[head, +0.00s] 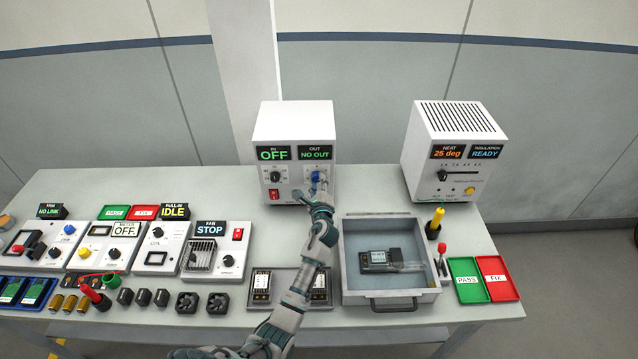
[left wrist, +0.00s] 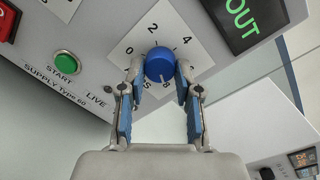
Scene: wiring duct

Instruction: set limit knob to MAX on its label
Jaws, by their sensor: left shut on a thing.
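The power supply (head: 266,190) is a white box with an OFF display and a NO OUT display. A blue knob (head: 316,175) sits on its front at the right; it also shows in the left wrist view (left wrist: 159,64). Around it is a white scale plate (left wrist: 200,62) with figures including 0, 2 and 4. A pale pointer line on the knob points down in the left wrist view, near a figure that looks like 6 or 8. My left gripper (left wrist: 158,84) is shut on the blue knob, one finger on each side. I read no MAX mark. My right gripper is not in view.
A green START button (left wrist: 65,64) is left of the knob in the wrist view. A black knob (head: 274,176) and red switch (head: 274,194) are on the same front. A grey tray (head: 352,297) and a second white unit (head: 423,160) stand to the right.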

